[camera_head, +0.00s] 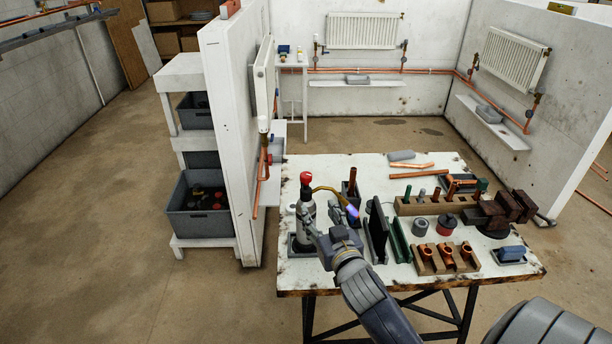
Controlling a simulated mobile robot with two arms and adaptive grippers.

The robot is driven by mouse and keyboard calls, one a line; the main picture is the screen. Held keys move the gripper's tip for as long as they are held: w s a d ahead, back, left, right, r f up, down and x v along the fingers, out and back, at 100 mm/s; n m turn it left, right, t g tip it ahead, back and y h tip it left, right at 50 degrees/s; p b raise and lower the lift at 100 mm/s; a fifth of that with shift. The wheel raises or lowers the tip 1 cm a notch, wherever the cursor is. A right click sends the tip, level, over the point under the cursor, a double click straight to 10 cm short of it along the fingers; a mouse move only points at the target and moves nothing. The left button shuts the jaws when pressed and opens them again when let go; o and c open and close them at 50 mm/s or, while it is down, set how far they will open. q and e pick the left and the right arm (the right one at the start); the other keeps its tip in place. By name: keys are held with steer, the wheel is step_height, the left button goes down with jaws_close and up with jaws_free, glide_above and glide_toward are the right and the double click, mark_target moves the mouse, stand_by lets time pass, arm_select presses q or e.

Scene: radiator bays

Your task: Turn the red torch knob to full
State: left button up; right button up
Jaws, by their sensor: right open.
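The torch (307,215) stands upright in a grey holder at the left end of the white workbench (290,274). Its red knob (306,178) is on top, and a brass tube runs right from it to a nozzle with a small blue-violet flame (352,211). My right gripper (322,222) is open at the lower right of the torch, below the knob. Its fingers overlap the canister's right side in the picture; I cannot tell whether they touch it. The knob is uncovered. My left gripper is not in view.
Dark upright plates (377,230), a wooden block with copper fittings (446,260) and a vise (500,212) stand right of the torch. A white partition (232,130) rises left of the bench. A grey bin (200,220) sits on shelving beyond it.

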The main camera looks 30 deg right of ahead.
mark_target(308, 179)
steer(key=shift+t, duration=0.9)
steer(key=w+d+r, duration=0.1)
steer(key=w, duration=0.2)
steer(key=w+d+r+p, duration=0.1)
steer(key=w, duration=0.3)
steer(key=w+d+r+p, duration=0.1)
steer(key=w, duration=0.2)
steer(key=shift+w+d+r, duration=0.1)
steer(key=shift+w+d, duration=0.1)
steer(key=shift+w, duration=0.15)
steer(key=shift+p+x, duration=0.4)
steer(key=shift+x, duration=0.4)
steer(key=c, duration=1.1)
